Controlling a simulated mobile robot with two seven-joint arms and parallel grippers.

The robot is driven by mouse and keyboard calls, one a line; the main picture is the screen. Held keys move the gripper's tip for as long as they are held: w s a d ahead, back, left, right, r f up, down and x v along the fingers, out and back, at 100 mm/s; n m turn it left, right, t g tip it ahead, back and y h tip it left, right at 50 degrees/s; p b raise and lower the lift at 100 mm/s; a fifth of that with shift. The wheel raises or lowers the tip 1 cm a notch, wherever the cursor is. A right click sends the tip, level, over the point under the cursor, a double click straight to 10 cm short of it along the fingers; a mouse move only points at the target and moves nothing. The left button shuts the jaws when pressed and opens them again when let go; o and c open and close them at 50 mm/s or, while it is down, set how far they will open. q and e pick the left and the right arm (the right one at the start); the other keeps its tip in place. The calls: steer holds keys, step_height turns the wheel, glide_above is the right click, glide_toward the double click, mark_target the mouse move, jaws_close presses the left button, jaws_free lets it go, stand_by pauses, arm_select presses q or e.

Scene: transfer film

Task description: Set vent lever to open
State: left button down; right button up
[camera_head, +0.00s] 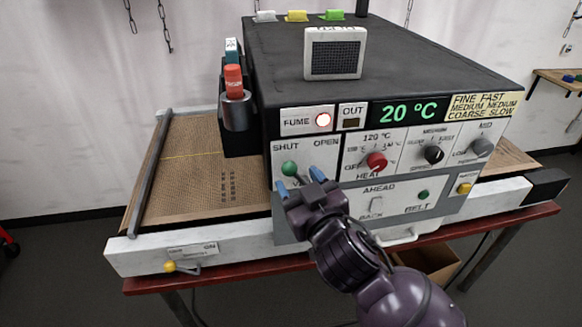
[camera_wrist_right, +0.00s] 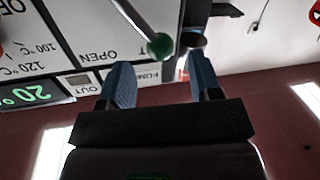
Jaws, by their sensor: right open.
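The vent lever (camera_head: 289,168) has a green ball knob on a metal stem. It sits on the dryer's front panel under the labels SHUT and OPEN, and its knob is on the SHUT side. In the right wrist view, which shows the panel upside down, the green knob (camera_wrist_right: 160,46) appears between and just ahead of the fingertips. My right gripper (camera_head: 299,180) is open with blue fingers, close to the lever. Its fingers also show in the right wrist view (camera_wrist_right: 158,65); I cannot tell whether they touch the lever. My left gripper is not in view.
A red heat knob (camera_head: 376,161) is right of the lever. A holder (camera_head: 236,111) with a red-capped bottle stands left of the panel, above the belt (camera_head: 190,165).

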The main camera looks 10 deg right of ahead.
mark_target(293, 174)
steer(key=shift+x, duration=2.15)
jaws_close()
